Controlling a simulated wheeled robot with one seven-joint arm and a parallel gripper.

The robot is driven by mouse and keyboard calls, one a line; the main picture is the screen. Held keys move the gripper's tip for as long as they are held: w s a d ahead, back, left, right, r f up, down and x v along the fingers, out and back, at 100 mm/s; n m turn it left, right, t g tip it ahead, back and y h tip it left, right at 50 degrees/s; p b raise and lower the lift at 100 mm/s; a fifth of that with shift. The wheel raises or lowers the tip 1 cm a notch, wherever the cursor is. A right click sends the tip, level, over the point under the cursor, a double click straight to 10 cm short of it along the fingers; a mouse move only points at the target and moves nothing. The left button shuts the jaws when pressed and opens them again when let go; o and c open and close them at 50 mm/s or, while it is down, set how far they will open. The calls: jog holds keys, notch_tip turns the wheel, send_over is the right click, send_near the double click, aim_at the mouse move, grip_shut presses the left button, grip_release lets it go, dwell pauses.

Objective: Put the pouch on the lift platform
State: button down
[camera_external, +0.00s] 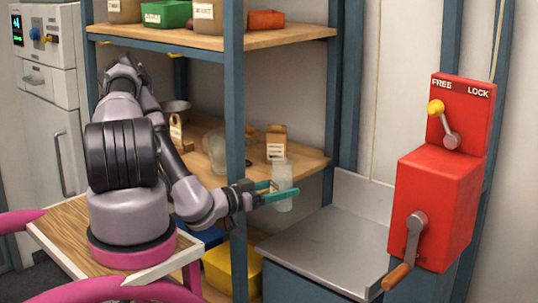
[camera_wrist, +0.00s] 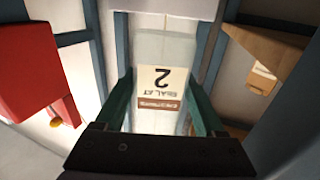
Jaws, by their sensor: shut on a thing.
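My gripper (camera_external: 282,195) has teal fingers and is shut on a pale, translucent pouch (camera_external: 283,176). The pouch hangs upright between the fingers in front of the shelf unit. In the wrist view the pouch (camera_wrist: 163,62) sits between the two green fingers (camera_wrist: 163,105), and its label shows a "2" upside down. The lift platform (camera_external: 325,240) is a bare grey metal tray with raised back edges, to the right of and below my gripper. The pouch is held above and apart from it.
A red winch box (camera_external: 436,205) with a crank stands right of the platform; its yellow-knobbed lever (camera_external: 443,122) is under the FREE and LOCK signs. A blue shelf post (camera_external: 235,130) stands close to my wrist. A carton (camera_external: 276,142) is on the middle shelf.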

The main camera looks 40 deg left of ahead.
jog(key=w+y, duration=0.1)
jog(key=n+y, duration=0.1)
jog(key=w+n+y, duration=0.1)
jog(key=shift+w+a+r+t, duration=0.3)
jog(key=shift+a, duration=0.05)
jog(key=shift+w+d+r+n+y, duration=0.1)
jog(key=shift+w+d+n+y, duration=0.3)
jog(key=shift+d+y, duration=0.2)
jog(key=shift+w+d+n+y, duration=0.3)
jog(key=shift+d+n+y, duration=0.15)
jog(key=shift+y, duration=0.25)
jog(key=shift+d, duration=0.1)
